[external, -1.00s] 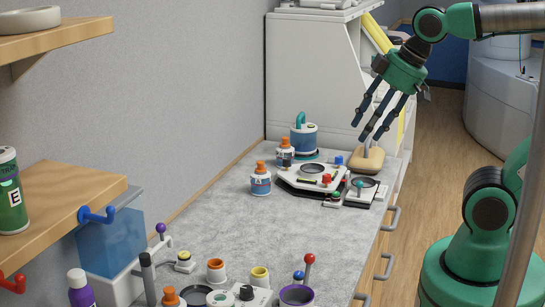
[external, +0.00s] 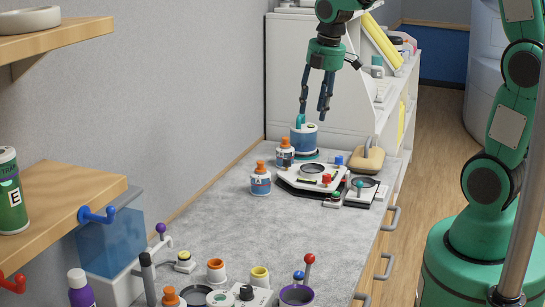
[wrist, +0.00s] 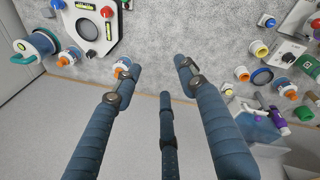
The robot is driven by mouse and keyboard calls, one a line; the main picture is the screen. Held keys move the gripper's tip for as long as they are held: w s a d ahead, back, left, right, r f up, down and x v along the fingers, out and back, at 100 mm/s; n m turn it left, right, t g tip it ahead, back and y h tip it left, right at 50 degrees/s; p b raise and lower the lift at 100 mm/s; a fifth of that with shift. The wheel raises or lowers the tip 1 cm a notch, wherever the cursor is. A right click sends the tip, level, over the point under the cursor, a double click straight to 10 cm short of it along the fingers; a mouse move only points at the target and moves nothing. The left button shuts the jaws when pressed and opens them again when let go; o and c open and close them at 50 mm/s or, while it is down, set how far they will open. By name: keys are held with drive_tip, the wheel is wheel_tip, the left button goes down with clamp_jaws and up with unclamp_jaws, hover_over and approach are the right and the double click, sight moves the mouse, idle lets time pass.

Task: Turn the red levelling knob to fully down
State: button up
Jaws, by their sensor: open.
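The red levelling knob (external: 326,179) sits on the front edge of a white plate-like device (external: 290,185) at the far end of the bench. In the wrist view the red knob (wrist: 107,12) shows at the upper left, beside a dark round ring. My gripper (external: 313,108) is open and empty, pointing down above the far end of the bench, higher than the device and apart from the knob. Its three blue fingers are spread in the wrist view (wrist: 155,68), with speckled bench top between the tips. The knob's exact setting is too small to tell.
A blue-and-white canister (external: 304,136) with a teal handle stands below my fingers. Two orange-capped bottles (external: 260,181) stand left of the device. The bench middle (external: 220,215) is clear.

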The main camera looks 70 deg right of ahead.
drive_tip(key=w+d+f+n+g+p, duration=0.1)
drive_tip(key=d+f+n, duration=0.15)
drive_tip(key=d, duration=0.35)
drive_tip(key=w+d+f+n+p, duration=0.1)
drive_tip(key=d+f, duration=0.3)
drive_tip(key=d, duration=0.1)
drive_tip(key=n+g+y+p, duration=0.1)
drive_tip(key=n+p, duration=0.1)
drive_tip(key=n, duration=0.2)
hover_over(327, 175)
wheel_tip(327, 175, down, 9)
drive_tip(key=shift+d+r, duration=0.15)
wheel_tip(327, 175, down, 14)
drive_tip(key=shift+r, duration=0.1)
clamp_jaws()
